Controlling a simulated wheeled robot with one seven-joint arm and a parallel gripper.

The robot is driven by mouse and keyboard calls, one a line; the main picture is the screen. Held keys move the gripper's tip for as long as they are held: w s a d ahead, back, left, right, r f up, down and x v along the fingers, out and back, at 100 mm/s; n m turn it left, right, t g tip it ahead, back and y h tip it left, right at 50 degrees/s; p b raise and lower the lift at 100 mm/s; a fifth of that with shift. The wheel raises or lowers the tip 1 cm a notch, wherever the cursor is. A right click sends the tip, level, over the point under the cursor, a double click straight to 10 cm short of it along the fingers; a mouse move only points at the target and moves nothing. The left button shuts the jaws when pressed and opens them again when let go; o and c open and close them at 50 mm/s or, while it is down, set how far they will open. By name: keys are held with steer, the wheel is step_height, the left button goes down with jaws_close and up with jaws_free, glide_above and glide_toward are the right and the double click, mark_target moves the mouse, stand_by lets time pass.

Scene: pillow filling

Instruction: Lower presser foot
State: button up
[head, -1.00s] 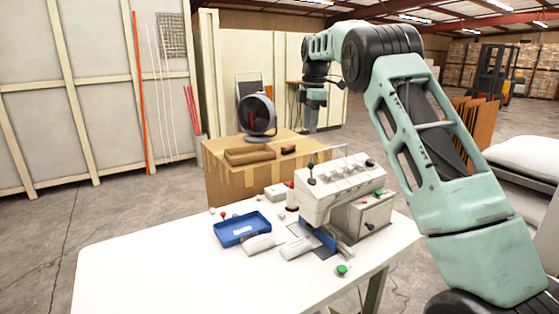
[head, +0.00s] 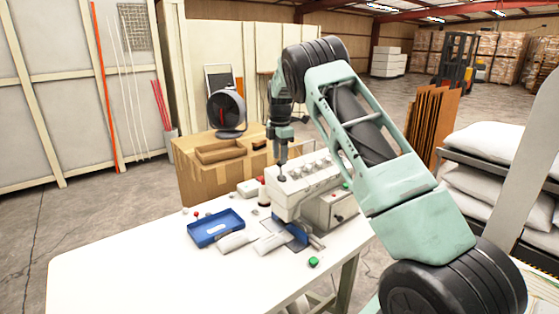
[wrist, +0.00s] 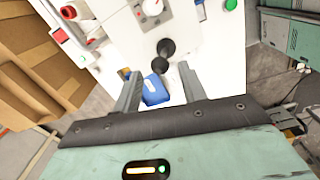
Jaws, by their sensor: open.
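The white sewing machine (head: 305,190) stands on the white table (head: 110,265). A lever with a black knob (head: 282,178) rises at the left end of its top; the presser foot itself cannot be made out. My gripper (head: 282,160) points down close above this knob. In the wrist view my gripper (wrist: 160,70) has its two fingers spread, with nothing between them that I can see held. The black knob (wrist: 166,47) shows just beyond the fingertips, roughly between them. I cannot tell whether they touch it.
A blue tray (head: 205,240), white cloth pieces (head: 234,243) and a green button (head: 313,262) lie on the table. A cardboard box (head: 200,182) with a fan (head: 227,112) stands behind the table.

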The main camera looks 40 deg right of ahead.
mark_target(281, 170)
steer(key=shift+f+p, duration=0.55)
steer(key=shift+f, duration=1.45)
jaws_close()
